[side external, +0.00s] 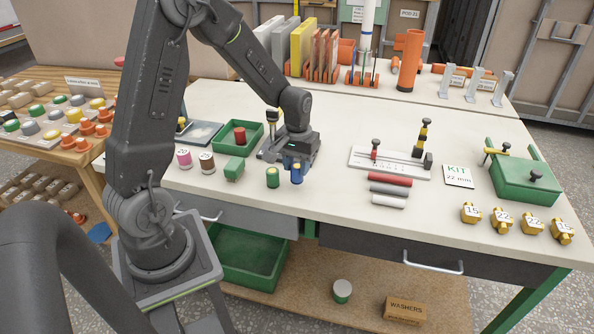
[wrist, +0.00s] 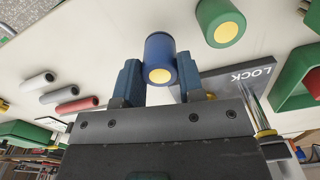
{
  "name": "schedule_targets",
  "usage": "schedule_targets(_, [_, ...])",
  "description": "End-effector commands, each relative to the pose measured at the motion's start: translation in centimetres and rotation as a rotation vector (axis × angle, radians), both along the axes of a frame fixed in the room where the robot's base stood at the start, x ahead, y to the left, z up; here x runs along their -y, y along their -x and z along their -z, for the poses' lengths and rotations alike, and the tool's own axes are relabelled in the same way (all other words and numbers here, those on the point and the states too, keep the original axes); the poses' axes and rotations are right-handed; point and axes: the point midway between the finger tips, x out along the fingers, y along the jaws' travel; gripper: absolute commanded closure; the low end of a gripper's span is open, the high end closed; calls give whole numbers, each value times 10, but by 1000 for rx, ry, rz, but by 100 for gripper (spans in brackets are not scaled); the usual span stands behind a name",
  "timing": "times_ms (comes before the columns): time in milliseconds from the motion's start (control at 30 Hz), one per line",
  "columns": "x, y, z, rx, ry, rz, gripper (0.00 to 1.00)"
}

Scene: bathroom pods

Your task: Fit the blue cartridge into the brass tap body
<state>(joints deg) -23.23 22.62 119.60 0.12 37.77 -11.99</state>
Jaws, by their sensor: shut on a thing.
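The blue cartridge (side external: 297,174) is a short cylinder; in the wrist view its yellow end shows on the blue cartridge (wrist: 160,52). My gripper (wrist: 158,82) is shut on it, with one dark blue finger on each side. In the side view my gripper (side external: 295,164) points down over the middle of the bench, just right of the green cylinder. Several brass tap bodies (side external: 502,219) stand in a row at the bench's front right, marked 15 or 22. They are well apart from my gripper. Their openings are too small to make out.
A green cylinder (side external: 273,177) stands close by. A green tray (side external: 237,138) and a dark LOCK plate (wrist: 252,80) lie near. Red and grey rods (side external: 390,180), a white slide fixture (side external: 390,162), a "KIT 22 mm" card (side external: 458,176) and a green box (side external: 527,180) are to the right.

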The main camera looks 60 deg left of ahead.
Motion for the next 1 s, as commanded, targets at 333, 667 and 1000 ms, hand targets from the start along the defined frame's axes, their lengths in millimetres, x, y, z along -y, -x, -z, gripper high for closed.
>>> schedule_targets(333, [-37,38,-51,4,-3,-7,88])
schedule_targets(667, [-73,77,-82,1,-2,-4,88])
schedule_targets(1000, [-100,40,-101,0,0,94,88])
